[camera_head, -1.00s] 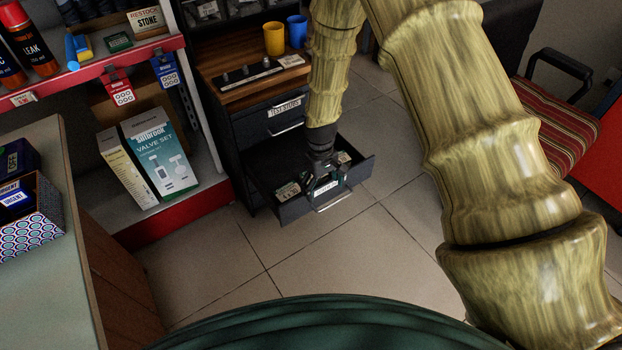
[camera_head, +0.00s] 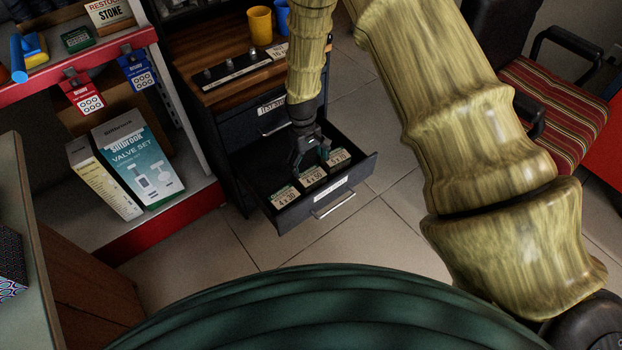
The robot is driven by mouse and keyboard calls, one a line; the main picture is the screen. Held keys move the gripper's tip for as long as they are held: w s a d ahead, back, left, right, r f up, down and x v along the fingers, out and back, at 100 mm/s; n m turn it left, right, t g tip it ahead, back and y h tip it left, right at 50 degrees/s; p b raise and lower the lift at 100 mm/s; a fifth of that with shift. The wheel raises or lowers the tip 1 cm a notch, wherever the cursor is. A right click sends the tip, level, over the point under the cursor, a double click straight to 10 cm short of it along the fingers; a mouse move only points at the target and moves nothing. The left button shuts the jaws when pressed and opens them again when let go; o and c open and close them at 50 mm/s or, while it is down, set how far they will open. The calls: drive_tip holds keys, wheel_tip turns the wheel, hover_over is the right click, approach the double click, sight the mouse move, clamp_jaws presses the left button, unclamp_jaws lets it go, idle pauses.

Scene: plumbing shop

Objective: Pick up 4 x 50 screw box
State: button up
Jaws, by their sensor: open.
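The 4 x 50 screw box (camera_head: 314,177) appears to be the middle one of three small boxes along the front of an open dark drawer (camera_head: 338,193); its small label is hard to read. A box that seems marked 4 x 30 (camera_head: 284,197) lies to its left, and another box (camera_head: 339,157) to its right. My gripper (camera_head: 310,164) points down into the drawer, open, just behind and above the middle box. Its fingers are spread and hold nothing. Whether a fingertip touches a box cannot be told.
The drawer belongs to a dark cabinet with a wooden top (camera_head: 205,57) bearing a yellow cup (camera_head: 260,26). A shelf with a valve set box (camera_head: 138,160) stands left, a counter (camera_head: 22,200) at far left. A striped chair (camera_head: 550,110) is right. The floor before the drawer is clear.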

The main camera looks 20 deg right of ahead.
sight(311, 175)
drive_tip(key=shift+s+d+f+b, duration=0.15)
drive_tip(key=shift+f+b, duration=0.15)
drive_tip(key=shift+f, duration=0.8)
drive_tip(key=shift+s+d+f+b, duration=0.15)
drive_tip(key=shift+f+b, duration=0.2)
drive_tip(key=shift+f, duration=0.7)
drive_tip(key=shift+s+d+f+b, duration=0.15)
drive_tip(key=shift+f+b, duration=0.15)
drive_tip(key=shift+f, duration=0.8)
drive_tip(key=shift+a, duration=0.1)
drive_tip(key=c, duration=1.1)
